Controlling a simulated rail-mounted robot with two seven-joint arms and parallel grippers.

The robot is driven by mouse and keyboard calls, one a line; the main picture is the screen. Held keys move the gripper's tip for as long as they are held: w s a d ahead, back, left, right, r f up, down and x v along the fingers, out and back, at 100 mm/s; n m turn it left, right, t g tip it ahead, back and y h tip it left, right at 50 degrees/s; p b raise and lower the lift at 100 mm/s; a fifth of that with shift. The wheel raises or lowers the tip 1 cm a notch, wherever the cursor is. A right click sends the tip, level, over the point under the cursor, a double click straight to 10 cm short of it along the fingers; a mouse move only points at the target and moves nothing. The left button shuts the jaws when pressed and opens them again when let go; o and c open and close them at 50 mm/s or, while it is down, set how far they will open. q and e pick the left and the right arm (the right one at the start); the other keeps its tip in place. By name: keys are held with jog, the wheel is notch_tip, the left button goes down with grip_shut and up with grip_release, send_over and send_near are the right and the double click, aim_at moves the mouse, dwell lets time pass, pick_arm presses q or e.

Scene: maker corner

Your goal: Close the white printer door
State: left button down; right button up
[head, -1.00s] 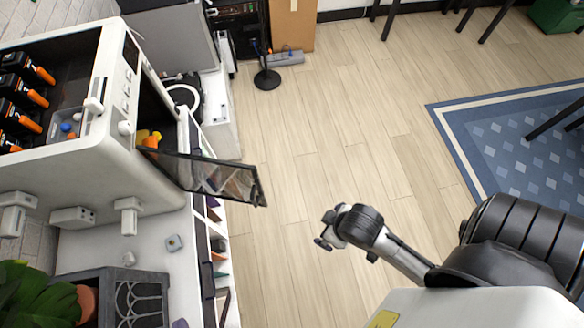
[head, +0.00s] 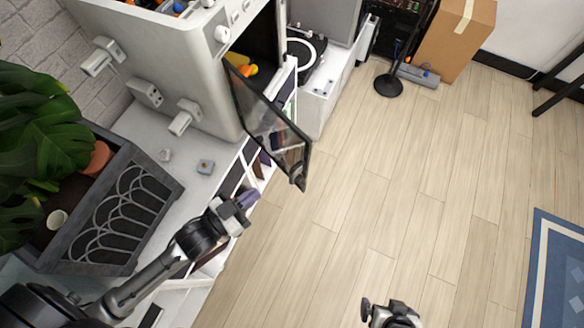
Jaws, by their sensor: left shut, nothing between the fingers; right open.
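The white printer (head: 212,75) stands on the white shelf unit at upper left. Its door (head: 272,128), a dark see-through panel with a dark frame, stands open and juts out toward the floor side. An orange-yellow object (head: 246,70) shows inside the printer's opening. My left gripper (head: 246,200) is shut and empty, below the door's free end and apart from it. My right gripper (head: 378,309) is at the bottom edge over the floor, open and well away from the door; it is partly cut off.
A dark planter (head: 150,185) with a leafy plant (head: 50,125) stands on the white shelf top (head: 205,184), left of my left arm. Small grey blocks lie near the printer. A turntable (head: 303,50) is beyond the door.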

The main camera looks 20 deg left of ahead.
aim_at(294, 163)
pick_arm(q)
jog(key=b+x, duration=0.3)
jog(key=x, duration=0.7)
jog(key=shift+w+d+f, duration=0.1)
jog(key=shift+w+d, duration=0.05)
jog(key=shift+w, duration=0.05)
jog(key=shift+w+d+b, duration=0.25)
jog(key=shift+w+b, duration=0.05)
jog(key=shift+w, duration=0.15)
